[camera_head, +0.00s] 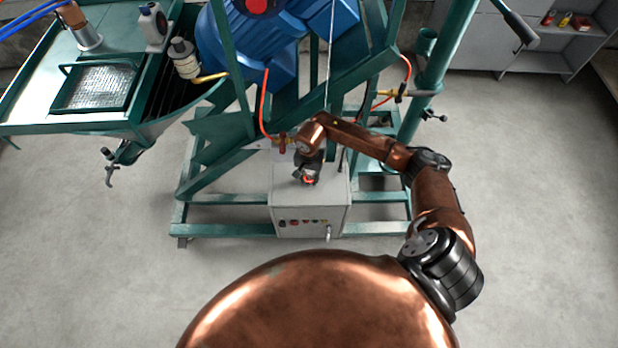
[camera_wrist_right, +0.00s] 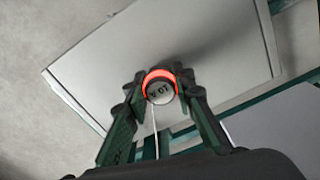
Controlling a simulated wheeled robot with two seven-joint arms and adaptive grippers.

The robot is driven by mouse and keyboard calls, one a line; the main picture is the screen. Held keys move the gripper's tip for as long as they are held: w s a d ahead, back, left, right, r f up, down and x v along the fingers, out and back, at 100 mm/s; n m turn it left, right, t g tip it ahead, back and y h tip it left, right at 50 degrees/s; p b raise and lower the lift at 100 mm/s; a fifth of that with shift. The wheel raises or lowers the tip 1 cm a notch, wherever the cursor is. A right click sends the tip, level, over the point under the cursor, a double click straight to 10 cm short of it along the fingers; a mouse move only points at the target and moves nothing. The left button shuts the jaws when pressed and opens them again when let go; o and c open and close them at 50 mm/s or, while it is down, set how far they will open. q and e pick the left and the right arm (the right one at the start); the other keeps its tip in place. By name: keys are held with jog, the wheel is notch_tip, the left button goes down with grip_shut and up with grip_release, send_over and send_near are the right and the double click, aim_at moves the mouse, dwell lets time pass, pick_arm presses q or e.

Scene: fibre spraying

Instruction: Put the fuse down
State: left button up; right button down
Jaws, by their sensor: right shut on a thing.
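The fuse (camera_wrist_right: 160,90) is a small round piece with a glowing red-orange ring and a grey face with dark lettering. My right gripper (camera_wrist_right: 158,92) is shut on it, with one finger on each side, in the right wrist view. In the head view the right gripper (camera_head: 309,178) is over the top of the grey control box (camera_head: 312,219), and the red of the fuse shows at its tip. I cannot tell whether the fuse touches the box top. The box top (camera_wrist_right: 215,50) fills much of the right wrist view behind the fuse. My left gripper is not in view.
A green steel frame (camera_head: 225,230) surrounds the box, with a large blue motor (camera_head: 265,40) above. An orange hose (camera_head: 265,100) hangs near my right arm. A green table with a tray (camera_head: 98,88) stands at left, and grey shelving (camera_head: 545,45) at back right. The floor in front is clear.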

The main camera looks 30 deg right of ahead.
jog(key=c, duration=1.7)
grip_release()
jog(key=shift+o, duration=0.2)
